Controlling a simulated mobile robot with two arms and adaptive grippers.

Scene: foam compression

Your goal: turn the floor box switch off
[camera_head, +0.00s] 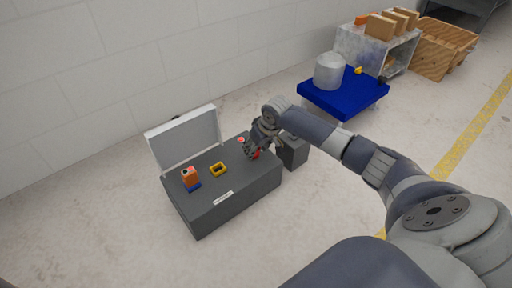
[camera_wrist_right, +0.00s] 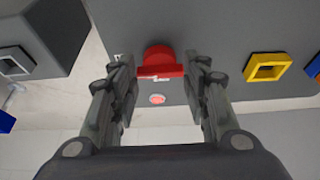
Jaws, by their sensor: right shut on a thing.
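The dark grey floor box (camera_head: 232,196) stands on the floor with its pale lid (camera_head: 185,140) raised at the back. Its red switch (camera_head: 256,155) is on the top near the right end, partly hidden by my right gripper (camera_head: 257,147). A small round red light (camera_wrist_right: 157,99) is beside the switch. My left gripper is not in view.
A yellow square frame (camera_head: 218,169) and an orange block on a blue base (camera_head: 190,179) are on the box top. A smaller grey box (camera_head: 293,152) stands to the right. A blue cart (camera_head: 345,95) carries a metal cylinder (camera_head: 329,71). Floor in front is clear.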

